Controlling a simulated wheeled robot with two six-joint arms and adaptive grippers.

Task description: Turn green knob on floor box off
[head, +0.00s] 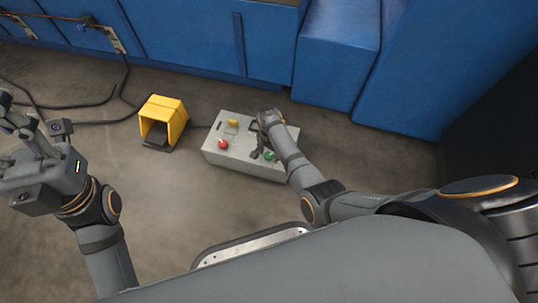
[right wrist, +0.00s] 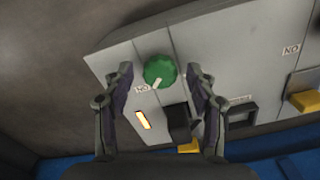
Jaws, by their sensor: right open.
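The grey floor box (head: 240,160) stands on the floor with its controls on top. In the right wrist view the green knob (right wrist: 160,68) is round, with a white pointer mark directed toward a label reading ON. My right gripper (right wrist: 160,78) is open, one finger on each side of the knob, with visible gaps. A slim amber light (right wrist: 143,120) glows beside the knob. My left gripper (head: 22,130) is open and empty at the left, away from the box.
A red button (head: 222,144) and a yellow control (head: 233,123) are on the box's left part. A yellow foot-pedal housing (head: 165,115) stands left of it, with dark cables on the floor. Blue cabinets (head: 190,45) line the back. Floor in front of the pedal is clear.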

